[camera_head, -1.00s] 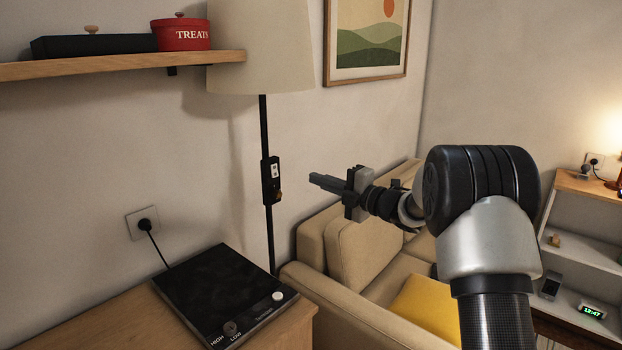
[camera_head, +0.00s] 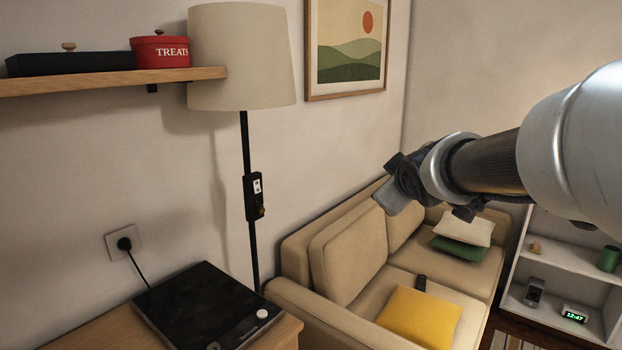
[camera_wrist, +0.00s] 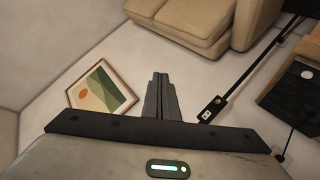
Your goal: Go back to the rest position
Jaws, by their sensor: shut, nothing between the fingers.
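My gripper (camera_head: 391,201) is at the right of the head view, in front of the beige sofa and the wall. In the wrist view the two grey fingers (camera_wrist: 160,97) lie together, shut with nothing between them. The gripper is apart from the lamp and the sofa. My arm reaches in from the right edge of the head view and hides part of the wall and shelf.
A floor lamp (camera_head: 243,60) with a switch box (camera_head: 255,196) on its pole stands left of my gripper. A black hotplate (camera_head: 208,305) lies on the wooden counter. The sofa (camera_head: 345,255) holds a yellow cushion (camera_head: 420,317). A wall shelf (camera_head: 110,80) carries a red tin (camera_head: 160,52).

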